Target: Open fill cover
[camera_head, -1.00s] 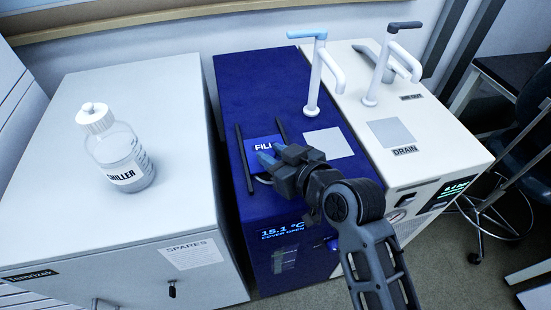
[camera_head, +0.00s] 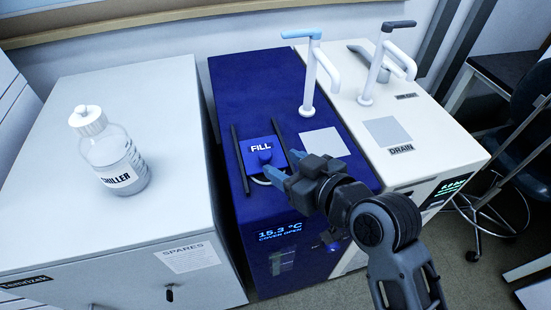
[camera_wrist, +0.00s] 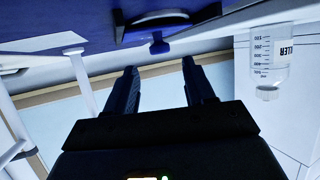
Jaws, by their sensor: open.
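The blue fill cover (camera_head: 259,145), labelled FILL, lies between two dark rails on top of the dark blue unit (camera_head: 250,85). A small blue knob (camera_head: 265,157) stands on its front part. A pale curved edge shows in front of the cover, partly hidden by my gripper. The unit's display (camera_head: 281,231) reads 15.3 °C and COVER OPEN. My gripper (camera_head: 284,163) is open and empty, just in front and to the right of the knob. In the wrist view the knob (camera_wrist: 159,47) shows beyond the gap between the fingertips (camera_wrist: 160,68), apart from them.
A clear bottle (camera_head: 115,160) labelled CHILLER stands on the grey cabinet (camera_head: 170,110) at the left.

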